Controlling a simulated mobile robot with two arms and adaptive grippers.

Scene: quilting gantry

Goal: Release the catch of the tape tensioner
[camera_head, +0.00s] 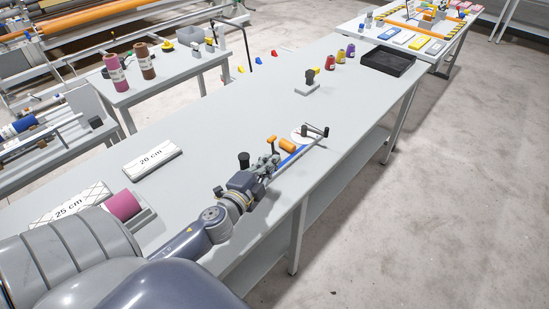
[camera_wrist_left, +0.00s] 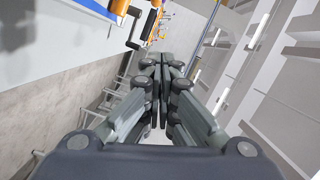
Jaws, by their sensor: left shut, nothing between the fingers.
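The tape tensioner (camera_head: 302,152) lies at the bench's right edge, with a grey bar, a blue strip, a white disc (camera_head: 299,135), and a black crank handle (camera_head: 317,129). An orange handle-like part (camera_head: 287,145) lies beside the strip. My left gripper (camera_head: 269,158) is shut and empty, close to the near end of the tensioner. In the left wrist view, the shut fingers (camera_wrist_left: 162,66) point towards the bench side, with a black handle (camera_wrist_left: 134,31) and orange parts (camera_wrist_left: 121,6) beyond them. I cannot tell which part is the catch, or whether the fingers touch anything. My right gripper is out of view.
White blocks marked 20 cm (camera_head: 152,156) and 25 cm (camera_head: 66,205) and a pink roll (camera_head: 123,205) lie nearer. A black tray (camera_head: 388,61) and thread spools (camera_head: 340,56) stand far back.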

